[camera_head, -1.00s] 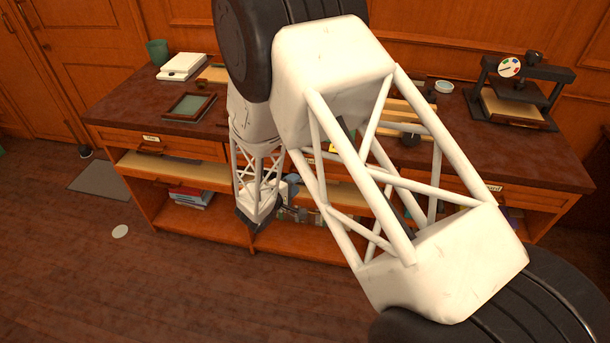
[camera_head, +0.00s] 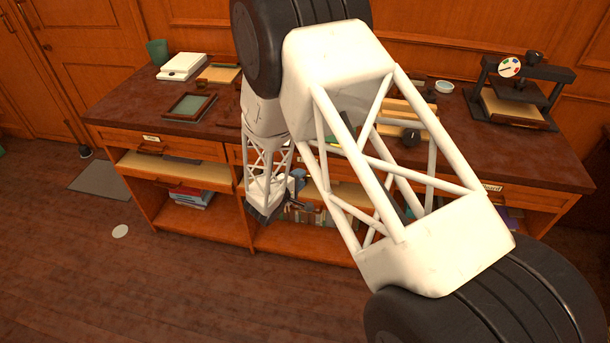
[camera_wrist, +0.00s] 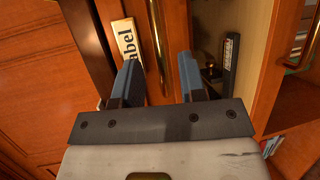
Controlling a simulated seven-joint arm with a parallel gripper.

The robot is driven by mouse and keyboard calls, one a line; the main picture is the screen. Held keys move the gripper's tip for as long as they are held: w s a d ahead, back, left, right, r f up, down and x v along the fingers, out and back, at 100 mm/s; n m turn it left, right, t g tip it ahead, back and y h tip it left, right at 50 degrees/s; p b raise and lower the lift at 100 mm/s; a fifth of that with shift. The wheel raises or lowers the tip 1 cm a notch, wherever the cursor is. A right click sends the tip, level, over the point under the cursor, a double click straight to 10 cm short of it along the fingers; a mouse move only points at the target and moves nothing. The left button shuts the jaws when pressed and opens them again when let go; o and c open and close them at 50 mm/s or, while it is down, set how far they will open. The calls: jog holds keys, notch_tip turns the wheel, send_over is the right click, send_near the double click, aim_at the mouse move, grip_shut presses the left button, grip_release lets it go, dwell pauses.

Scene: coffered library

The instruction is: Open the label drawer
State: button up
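The label drawer's front (camera_wrist: 178,25) shows in the wrist view, with a pale plate (camera_wrist: 127,42) on which "abel" is readable. Its long brass handle (camera_wrist: 157,35) runs from the top edge down between my fingers. My gripper (camera_wrist: 158,58) is open, one blue-grey finger on each side of the handle in the picture. I see no contact, and cannot tell how far the tips are from the handle. The drawer appears shut. In the head view my arm hides most of the middle of the bench, and no readable "Label" plate shows.
Books (camera_head: 190,196) lie in the shelf below. The floor in front is largely clear.

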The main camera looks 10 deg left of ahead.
jog(key=shift+x, duration=1.85)
jog(key=shift+c, duration=0.5)
grip_shut()
